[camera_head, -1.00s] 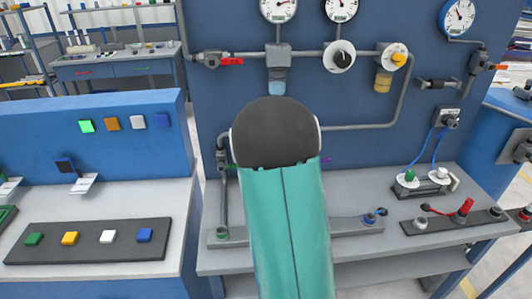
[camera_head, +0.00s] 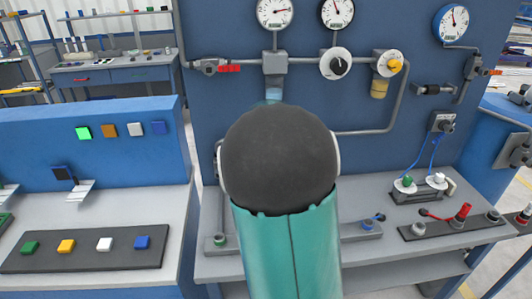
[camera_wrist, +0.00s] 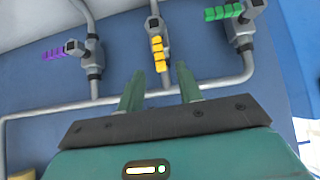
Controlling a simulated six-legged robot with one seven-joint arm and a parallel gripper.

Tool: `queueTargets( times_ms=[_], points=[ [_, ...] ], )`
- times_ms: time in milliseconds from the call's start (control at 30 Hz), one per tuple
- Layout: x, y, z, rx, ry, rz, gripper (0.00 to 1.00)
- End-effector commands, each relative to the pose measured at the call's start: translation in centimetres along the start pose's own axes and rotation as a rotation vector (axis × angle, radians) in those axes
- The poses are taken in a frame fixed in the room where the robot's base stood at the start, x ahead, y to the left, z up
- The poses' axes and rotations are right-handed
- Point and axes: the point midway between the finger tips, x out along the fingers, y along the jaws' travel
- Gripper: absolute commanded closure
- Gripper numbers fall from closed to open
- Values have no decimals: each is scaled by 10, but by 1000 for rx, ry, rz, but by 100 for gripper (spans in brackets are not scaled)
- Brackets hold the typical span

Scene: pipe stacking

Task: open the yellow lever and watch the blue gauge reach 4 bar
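The yellow lever (camera_wrist: 157,50) shows in the wrist view on the middle valve of three, lying along its vertical pipe. My gripper (camera_wrist: 159,74) is open, its two green fingers apart on either side of the pipe near the lever's lower end. No grip on the lever shows; whether a finger touches it I cannot tell. In the head view my arm hides the yellow lever and gripper. The blue-rimmed gauge (camera_head: 453,21) is at the upper right of the panel; its needle points roughly upward, too small to read exactly.
A purple lever (camera_wrist: 53,54) and a green lever (camera_wrist: 222,12) stick out sideways from valves either side of the yellow one. A horizontal pipe (camera_wrist: 210,87) runs below. A red lever (camera_head: 229,68), a black knob (camera_head: 338,66) and a yellow knob (camera_head: 396,66) are higher on the panel.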

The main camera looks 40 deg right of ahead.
Motion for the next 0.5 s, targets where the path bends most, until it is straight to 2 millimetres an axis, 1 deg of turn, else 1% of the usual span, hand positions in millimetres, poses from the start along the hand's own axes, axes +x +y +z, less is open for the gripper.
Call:
queueTargets(
  times_ms=[33,200,400,500],
  points=[
    [-9,-2,0,-2,1,-5,65],
    [-29,-2,0,-2,2,-4,65],
    [-49,-2,0,-3,0,-4,65],
    [-55,-2,0,-3,0,-3,65]
  ],
)
